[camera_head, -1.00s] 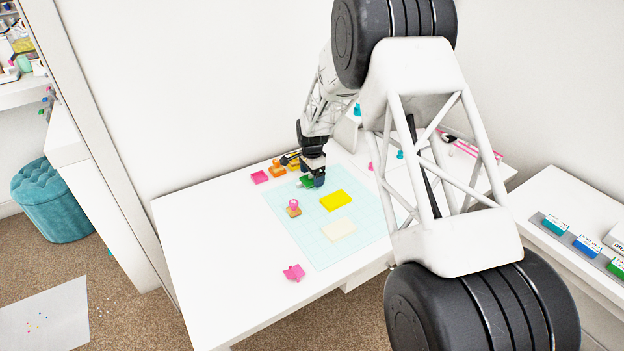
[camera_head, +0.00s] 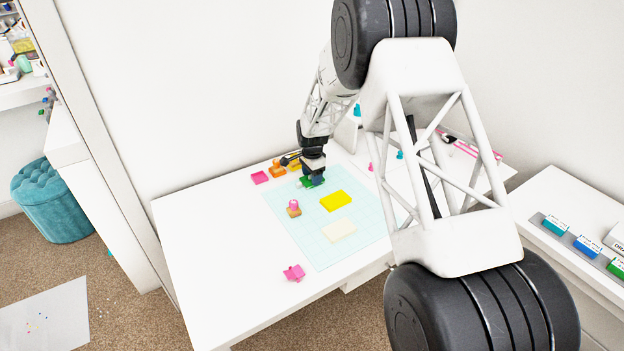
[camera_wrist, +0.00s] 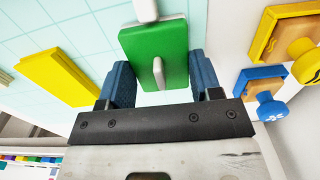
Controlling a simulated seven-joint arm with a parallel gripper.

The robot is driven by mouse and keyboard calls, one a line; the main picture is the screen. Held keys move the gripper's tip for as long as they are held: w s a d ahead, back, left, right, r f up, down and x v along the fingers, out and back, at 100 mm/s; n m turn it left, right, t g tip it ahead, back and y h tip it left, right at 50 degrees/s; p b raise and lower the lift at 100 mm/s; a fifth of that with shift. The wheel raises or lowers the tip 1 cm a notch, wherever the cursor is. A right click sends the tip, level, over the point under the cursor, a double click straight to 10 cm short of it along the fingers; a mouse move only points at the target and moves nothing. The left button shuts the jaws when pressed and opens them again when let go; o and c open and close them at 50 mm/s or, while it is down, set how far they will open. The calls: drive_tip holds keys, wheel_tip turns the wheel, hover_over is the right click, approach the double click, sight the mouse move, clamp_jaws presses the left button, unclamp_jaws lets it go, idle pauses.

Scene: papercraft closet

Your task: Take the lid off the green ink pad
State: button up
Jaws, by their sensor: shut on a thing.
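The green ink pad (camera_head: 305,183) is at the back of the gridded mat in the head view, partly hidden by my gripper (camera_head: 314,181). I cannot tell whether the lid is apart from the base.
A pink piece (camera_head: 294,272) lies near the table's front. The table's left side is clear.

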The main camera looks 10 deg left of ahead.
drive_tip(key=shift+r, duration=0.1)
drive_tip(key=shift+r, duration=0.4)
wheel_tip(320, 180, up, 3)
drive_tip(key=shift+s+f, duration=0.1)
drive_tip(key=shift+f, duration=0.05)
drive_tip(key=s+d, duration=0.2)
drive_tip(key=s, duration=0.2)
drive_tip(key=s+d+r, duration=0.1)
drive_tip(key=s+d, duration=0.1)
drive_tip(key=s, duration=0.3)
drive_tip(key=s+d, duration=0.2)
drive_tip(key=s, duration=0.3)
drive_tip(key=shift+s+d+r, duration=0.15)
drive_tip(key=shift+s+d, duration=0.05)
drive_tip(key=shift+d, duration=0.15)
drive_tip(key=w+a+r+n, duration=0.2)
drive_tip(key=w+a, duration=0.1)
drive_tip(key=a, duration=0.5)
drive_tip(key=w+a+r+n, duration=0.2)
drive_tip(key=a, duration=0.5)
drive_tip(key=shift+w+a+n, duration=0.4)
